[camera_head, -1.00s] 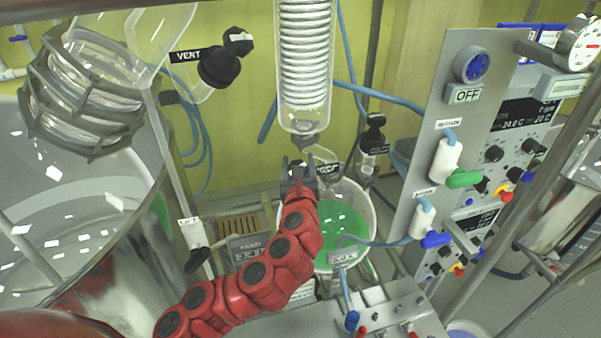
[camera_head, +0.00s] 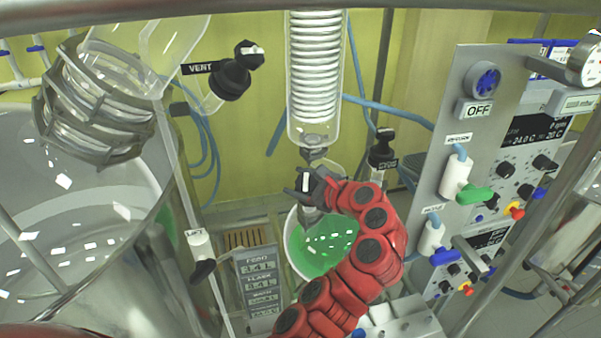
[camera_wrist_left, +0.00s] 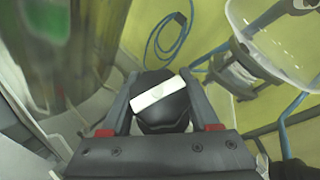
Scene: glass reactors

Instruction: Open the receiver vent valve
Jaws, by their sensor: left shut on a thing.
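My left gripper (camera_head: 309,186), on a red arm, is below the glass condenser coil (camera_head: 315,75) in the head view. It is shut on a black valve knob (camera_head: 304,181) with a white stripe. In the left wrist view the black knob (camera_wrist_left: 163,110) sits between the fingers, its white stripe slanting up to the right. The receiver (camera_head: 335,235) with green liquid stands just below the gripper. The fingers and arm hide much of the valve body, and no label is readable on it. My right gripper is not in view.
Another black valve (camera_head: 231,78) labelled VENT is at the upper left, beside the large glass vessel (camera_head: 60,190). A black valve (camera_head: 383,148) stands right of the condenser. A control panel (camera_head: 478,140) with knobs and hoses borders the right side.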

